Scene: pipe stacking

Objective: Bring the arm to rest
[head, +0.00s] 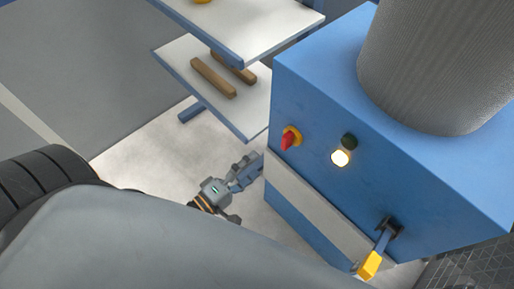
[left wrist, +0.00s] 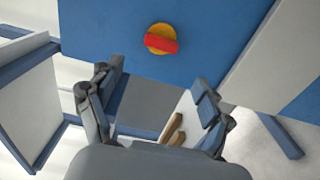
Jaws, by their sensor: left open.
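My left gripper (head: 245,178) is in the lower middle of the head view, beside the near left edge of the blue cabinet (head: 320,90). Part of its arm is hidden behind my own grey body. In the left wrist view the two fingers of this gripper (left wrist: 157,85) stand wide apart with nothing held between them. The blue cabinet face with a red and yellow rotary switch (left wrist: 162,40) lies beyond the fingers. I cannot tell whether a fingertip touches the cabinet. My right gripper is in neither view.
A two-level white table (head: 165,50) with blue edges stands behind, with two brown bars (head: 213,78) on its lower shelf. The cabinet carries a grey cylinder (head: 430,60), a lit button (head: 340,158) and a yellow-ended lever (head: 370,264). Pale floor (head: 140,150) left of the gripper is clear.

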